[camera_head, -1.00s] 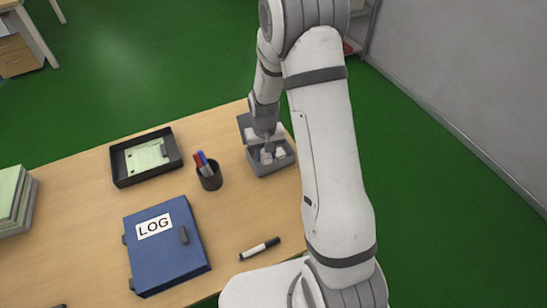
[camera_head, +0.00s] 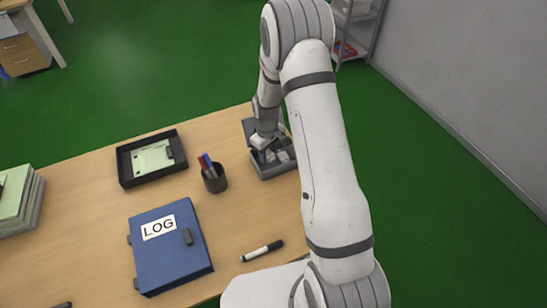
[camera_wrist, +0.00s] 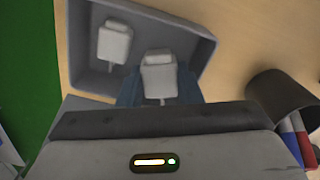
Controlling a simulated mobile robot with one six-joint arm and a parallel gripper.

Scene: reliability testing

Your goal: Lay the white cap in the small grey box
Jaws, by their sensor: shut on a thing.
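The small grey box (camera_head: 274,171) stands at the table's far right corner. Another white piece of similar shape (camera_wrist: 114,43) lies in the box, to the left.
A black pen cup (camera_head: 214,180) stands close to the left of the box; it shows in the wrist view (camera_wrist: 275,95). A black tray (camera_head: 126,165), a blue LOG binder (camera_head: 170,262) and a marker (camera_head: 262,250) lie on the table (camera_head: 90,200). Papers (camera_head: 18,205) are stacked at left.

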